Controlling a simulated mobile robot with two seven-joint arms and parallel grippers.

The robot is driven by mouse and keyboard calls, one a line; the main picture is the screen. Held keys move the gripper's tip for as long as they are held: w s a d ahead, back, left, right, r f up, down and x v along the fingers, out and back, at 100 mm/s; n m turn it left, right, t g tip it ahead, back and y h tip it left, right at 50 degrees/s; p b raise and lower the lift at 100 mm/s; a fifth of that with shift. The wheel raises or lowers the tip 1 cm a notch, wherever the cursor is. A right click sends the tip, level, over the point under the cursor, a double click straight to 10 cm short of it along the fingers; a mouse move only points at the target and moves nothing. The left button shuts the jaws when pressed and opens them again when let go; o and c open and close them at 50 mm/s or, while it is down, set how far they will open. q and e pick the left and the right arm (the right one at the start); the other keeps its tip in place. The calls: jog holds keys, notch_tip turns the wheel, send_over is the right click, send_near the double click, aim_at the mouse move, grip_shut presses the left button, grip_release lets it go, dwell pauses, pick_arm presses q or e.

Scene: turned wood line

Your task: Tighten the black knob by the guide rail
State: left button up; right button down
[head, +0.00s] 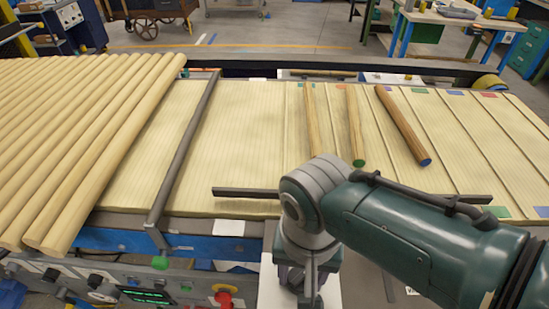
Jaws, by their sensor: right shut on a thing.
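A dark guide rail (245,193) lies across the near side of the belt, partly hidden behind my right wrist. My right gripper (308,292) points down just in front of the belt's near edge, below the rail. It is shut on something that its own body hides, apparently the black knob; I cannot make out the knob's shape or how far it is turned. My left gripper is not in view.
Several pale turned rods (90,140) lie side by side at left. A grey bar (185,150) crosses the belt. Three separate rods, including a blue-ended one (403,125), lie on the slatted belt (245,130). A control panel with a red button (223,298) stands at front left.

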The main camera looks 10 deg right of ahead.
aim_at(302, 278)
jog(key=shift+c, duration=1.5)
grip_release()
jog(key=shift+r, duration=0.1)
jog(key=shift+r+p, duration=0.3)
jog(key=shift+r, duration=0.05)
notch_tip(302, 278, up, 8)
jog(key=p, duration=0.3)
jog(key=shift+r, duration=0.5)
